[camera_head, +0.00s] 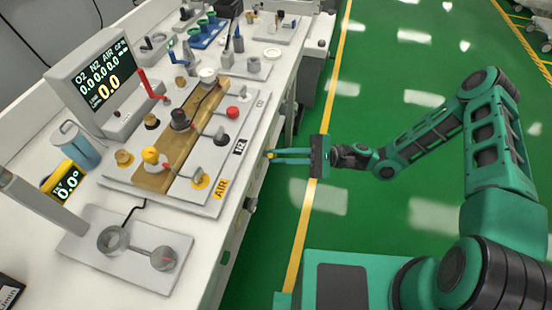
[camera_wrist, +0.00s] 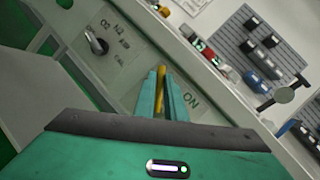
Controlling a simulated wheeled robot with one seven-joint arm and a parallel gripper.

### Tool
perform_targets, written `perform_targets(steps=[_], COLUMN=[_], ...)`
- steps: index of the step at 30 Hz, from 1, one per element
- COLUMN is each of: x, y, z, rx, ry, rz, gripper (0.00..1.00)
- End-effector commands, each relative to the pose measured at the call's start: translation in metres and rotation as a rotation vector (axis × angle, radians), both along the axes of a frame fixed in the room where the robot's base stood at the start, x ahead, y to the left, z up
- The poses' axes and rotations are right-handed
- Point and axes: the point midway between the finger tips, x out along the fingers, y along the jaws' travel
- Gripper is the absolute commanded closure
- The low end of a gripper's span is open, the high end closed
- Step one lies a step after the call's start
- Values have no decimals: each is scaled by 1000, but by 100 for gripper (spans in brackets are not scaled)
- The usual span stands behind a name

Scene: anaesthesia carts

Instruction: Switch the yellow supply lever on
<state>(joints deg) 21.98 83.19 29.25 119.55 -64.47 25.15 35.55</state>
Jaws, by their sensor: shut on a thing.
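The yellow supply lever (camera_wrist: 161,88) shows in the wrist view as a thin yellow bar between my two teal fingers, on the pale front panel of the cart. My gripper (camera_wrist: 159,80) is shut on it. The word ON is printed on the panel to the right of the fingers. In the head view, my gripper (camera_head: 270,155) reaches the cart's front side from the right, and a small bit of yellow shows at its fingertips. The fingers hide part of the lever there.
A dark selector knob (camera_wrist: 97,44) with O2, N2 and AIR labels sits left of the lever. The cart top holds a monitor (camera_head: 95,72), a brass manifold block (camera_head: 155,180) and a blue-grey jug (camera_head: 76,146). Green floor is free to the right.

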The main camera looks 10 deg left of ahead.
Motion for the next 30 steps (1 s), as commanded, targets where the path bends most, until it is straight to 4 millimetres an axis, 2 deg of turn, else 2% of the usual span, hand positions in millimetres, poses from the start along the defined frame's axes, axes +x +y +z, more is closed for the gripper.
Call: perform_targets(steps=[15, 21, 30], x=[20, 25, 29], y=[-5, -5, -6], z=[6, 6, 6], rx=[75, 94, 107], ry=[453, 571, 660], rz=[-7, -7, -8], gripper=[100, 100, 100])
